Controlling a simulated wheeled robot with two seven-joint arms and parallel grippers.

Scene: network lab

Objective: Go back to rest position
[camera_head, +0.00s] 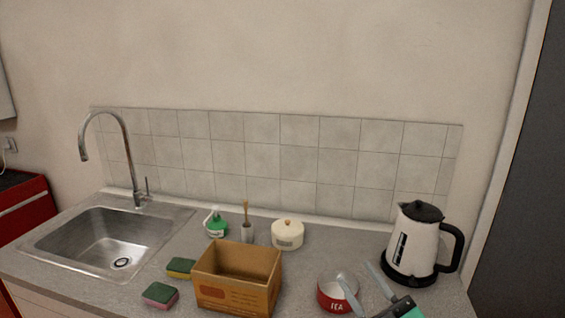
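My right gripper (357,276) comes in at the bottom right edge, with its two grey fingers apart and nothing visible between them. One finger overlaps the right side of a red pot marked TEA (331,302) in the picture; I cannot tell whether they touch. The other finger points up and left, in front of the bare counter by the kettle. My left gripper is not in view.
The counter (180,222) holds an open cardboard box (237,293), two sponges (160,295), a green-and-white bottle (215,226), a brush in a holder (247,231), a lidded cream pot (287,235) and a kettle (412,245). A sink (105,240) is at left.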

